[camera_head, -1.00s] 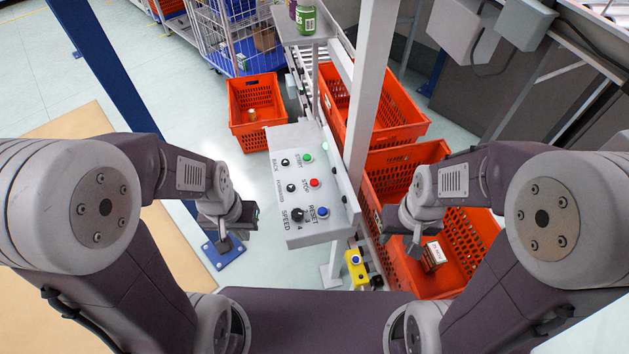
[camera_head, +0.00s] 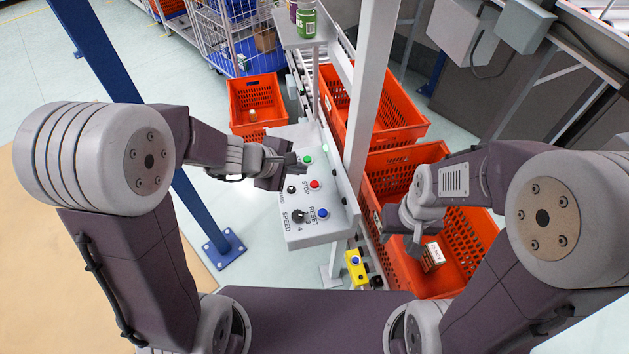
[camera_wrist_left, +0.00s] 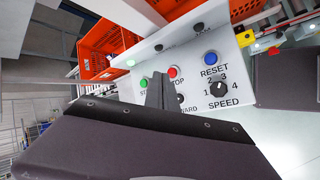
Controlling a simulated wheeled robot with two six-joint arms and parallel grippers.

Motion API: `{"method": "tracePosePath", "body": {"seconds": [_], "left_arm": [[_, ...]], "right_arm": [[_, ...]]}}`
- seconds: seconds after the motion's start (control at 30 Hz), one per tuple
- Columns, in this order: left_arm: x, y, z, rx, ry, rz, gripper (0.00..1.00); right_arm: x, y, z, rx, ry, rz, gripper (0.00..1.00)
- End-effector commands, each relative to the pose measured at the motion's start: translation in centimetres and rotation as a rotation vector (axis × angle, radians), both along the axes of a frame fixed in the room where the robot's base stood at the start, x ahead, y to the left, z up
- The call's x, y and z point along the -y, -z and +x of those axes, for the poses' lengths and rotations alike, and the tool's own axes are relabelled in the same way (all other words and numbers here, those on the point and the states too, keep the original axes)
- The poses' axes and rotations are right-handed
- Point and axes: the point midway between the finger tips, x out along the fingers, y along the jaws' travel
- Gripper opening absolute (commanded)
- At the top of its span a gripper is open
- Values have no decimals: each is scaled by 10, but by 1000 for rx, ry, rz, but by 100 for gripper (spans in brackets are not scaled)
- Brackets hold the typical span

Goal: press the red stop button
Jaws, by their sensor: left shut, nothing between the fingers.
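The red stop button (camera_head: 315,184) sits on a light grey control panel (camera_head: 300,235), between a green button (camera_head: 308,160) above it and a blue reset button (camera_head: 323,214) below it. In the left wrist view the red button (camera_wrist_left: 172,72) shows just beyond the fingertips. My left gripper (camera_head: 302,166) is shut and empty over the panel's upper left part, close to the green and red buttons. Its fingers (camera_wrist_left: 160,80) cover part of the lettering. Whether it touches the panel cannot be told. My right gripper (camera_head: 415,248) hangs over an orange tote; its fingers are not clear.
Orange totes (camera_head: 258,88) stand behind and right of the panel. A grey post (camera_head: 368,90) rises at the panel's right edge. A black speed knob (camera_head: 298,216) is on the panel. A yellow box with a blue button (camera_head: 355,268) sits below. A blue post (camera_head: 120,95) stands left.

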Motion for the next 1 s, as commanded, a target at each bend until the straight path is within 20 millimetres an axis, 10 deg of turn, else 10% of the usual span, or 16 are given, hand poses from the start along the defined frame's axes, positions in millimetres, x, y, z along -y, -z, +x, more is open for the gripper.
{"method": "tracePosePath", "body": {"seconds": [0.23, 1.0], "left_arm": [[17, -9, 57, -78, -370, -258, 0], [30, 26, 50, -129, -357, -250, 0]], "right_arm": [[0, -18, 0, 0, 0, 0, 40], [0, -8, 0, 0, 0, 0, 40]]}}
